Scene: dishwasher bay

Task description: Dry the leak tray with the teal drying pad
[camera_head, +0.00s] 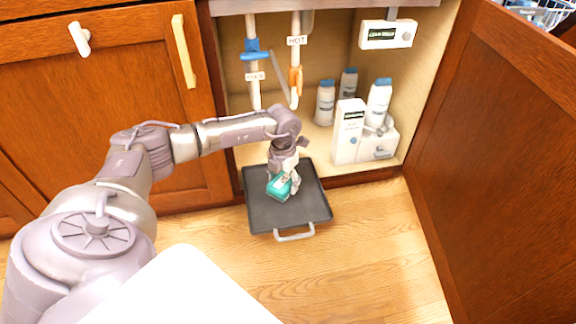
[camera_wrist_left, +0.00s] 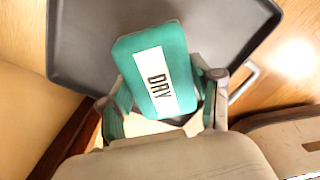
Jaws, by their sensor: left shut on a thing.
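The dark grey leak tray (camera_head: 312,208) lies on the wooden floor at the front of the open cabinet, its light handle toward me. My left gripper (camera_head: 286,181) is over the middle of the tray, shut on the teal drying pad (camera_head: 278,190). In the left wrist view the pad (camera_wrist_left: 125,50) shows a white label reading "DRY", with a gripper finger on each side. The tray (camera_wrist_left: 225,25) spreads out behind it there. I cannot tell whether the pad touches the tray floor. My right gripper is not in view.
An open cabinet door (camera_head: 490,150) stands at the right. Inside the cabinet are white bottles (camera_head: 378,103), a white box (camera_head: 348,131) and pipes with a blue valve (camera_head: 254,55) and an orange valve (camera_head: 296,80). Floor (camera_head: 370,250) is clear right of the tray.

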